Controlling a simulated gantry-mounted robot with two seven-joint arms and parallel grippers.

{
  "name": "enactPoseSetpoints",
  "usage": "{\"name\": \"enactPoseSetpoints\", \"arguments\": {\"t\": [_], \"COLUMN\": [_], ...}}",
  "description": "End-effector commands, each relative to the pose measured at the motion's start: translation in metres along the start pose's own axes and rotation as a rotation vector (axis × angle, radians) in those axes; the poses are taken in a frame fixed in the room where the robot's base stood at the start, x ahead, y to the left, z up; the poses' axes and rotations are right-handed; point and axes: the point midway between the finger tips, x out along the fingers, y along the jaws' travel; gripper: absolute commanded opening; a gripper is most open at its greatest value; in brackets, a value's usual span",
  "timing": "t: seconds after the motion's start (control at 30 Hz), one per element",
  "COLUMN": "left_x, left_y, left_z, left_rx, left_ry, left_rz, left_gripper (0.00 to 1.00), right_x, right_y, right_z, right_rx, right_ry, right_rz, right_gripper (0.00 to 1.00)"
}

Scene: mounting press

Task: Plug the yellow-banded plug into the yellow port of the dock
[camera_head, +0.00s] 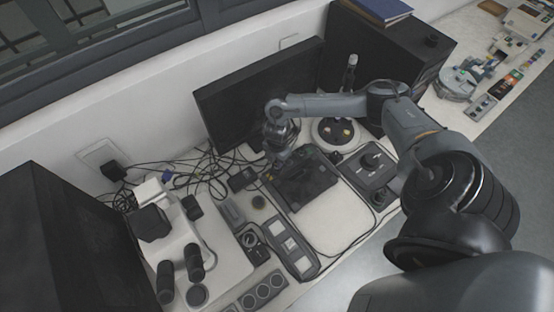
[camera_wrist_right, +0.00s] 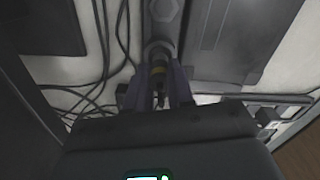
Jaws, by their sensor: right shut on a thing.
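My right gripper (camera_head: 279,156) reaches down from its arm in front of the black monitor, at the back edge of a dark flat device (camera_head: 304,183). In the right wrist view, the right gripper's two fingers (camera_wrist_right: 160,82) are shut on the yellow-banded plug (camera_wrist_right: 158,69). The plug is dark with a thin yellow band and sits between the fingertips. A round grey end shows just beyond it; I cannot tell whether they touch. I cannot make out the dock or its yellow port for certain in either view. My left gripper is not in view.
A black monitor (camera_head: 240,98) stands behind the gripper. Loose black cables (camera_head: 205,166) run to the left. A white microscope (camera_head: 180,235) stands at the left front. A joystick panel (camera_head: 371,165) lies on the right. A pale pad (camera_head: 338,222) is clear in front.

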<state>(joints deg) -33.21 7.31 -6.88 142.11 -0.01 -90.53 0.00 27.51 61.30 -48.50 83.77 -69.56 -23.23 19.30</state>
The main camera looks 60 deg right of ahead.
Motion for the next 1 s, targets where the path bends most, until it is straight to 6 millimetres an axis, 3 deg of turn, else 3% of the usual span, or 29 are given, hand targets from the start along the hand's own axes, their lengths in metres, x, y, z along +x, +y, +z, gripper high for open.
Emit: {"name": "enactPoseSetpoints", "arguments": {"t": [1.0], "left_x": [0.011], "left_y": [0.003], "left_z": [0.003], "left_rx": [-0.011], "left_ry": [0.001], "left_rz": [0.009], "left_gripper": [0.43], "right_x": [0.018], "right_y": [0.0], "right_z": [0.0], "right_rx": [0.001], "right_ry": [0.0], "right_rz": [-0.001], "right_gripper": [0.0]}}
